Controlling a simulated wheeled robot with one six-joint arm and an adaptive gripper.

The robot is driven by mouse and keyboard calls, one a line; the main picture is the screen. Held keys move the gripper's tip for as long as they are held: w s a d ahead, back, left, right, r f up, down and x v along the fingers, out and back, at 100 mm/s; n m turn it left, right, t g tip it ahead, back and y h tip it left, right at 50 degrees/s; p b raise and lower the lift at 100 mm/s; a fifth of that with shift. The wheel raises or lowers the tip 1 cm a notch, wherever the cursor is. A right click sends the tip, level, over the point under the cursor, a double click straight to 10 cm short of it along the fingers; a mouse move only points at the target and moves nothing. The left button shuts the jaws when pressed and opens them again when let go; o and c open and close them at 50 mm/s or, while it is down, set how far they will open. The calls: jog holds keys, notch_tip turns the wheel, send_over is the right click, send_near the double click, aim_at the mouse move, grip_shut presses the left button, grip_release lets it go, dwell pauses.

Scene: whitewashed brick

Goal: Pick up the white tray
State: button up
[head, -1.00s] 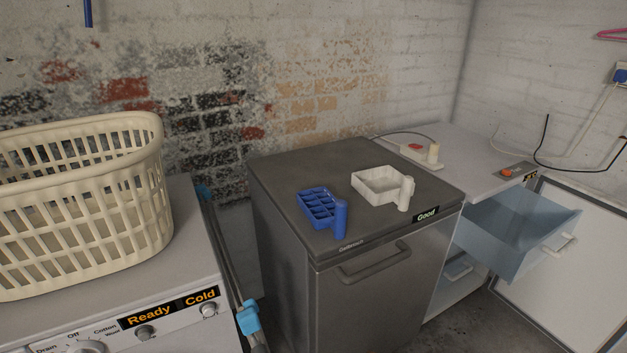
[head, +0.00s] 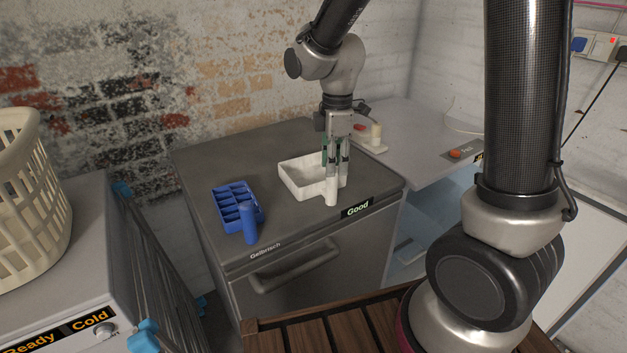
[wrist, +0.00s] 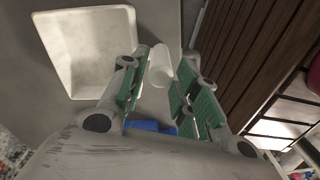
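The white tray (head: 300,186) is a shallow open box with an upright round handle (head: 331,190) at its front right corner. It sits flat on the dark grey cabinet top. My gripper (head: 336,170) points down at the tray's handle end. In the wrist view the empty tray (wrist: 88,50) lies to the left, and its white handle (wrist: 160,66) shows between my two green-padded fingers. The fingers are apart, with a gap visible beside the handle. Whether either pad touches the handle is hard to tell.
A blue divided tray (head: 236,204) with its own handle stands left of the white tray on the cabinet (head: 275,150). A white counter (head: 425,130) with a small switch box is at the right. A cream basket (head: 30,190) stands far left on a washer.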

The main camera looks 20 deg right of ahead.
aim_at(333, 185)
notch_tip(333, 185, down, 7)
jog(key=shift+s+a+f, duration=0.1)
dwell(0.3)
grip_shut()
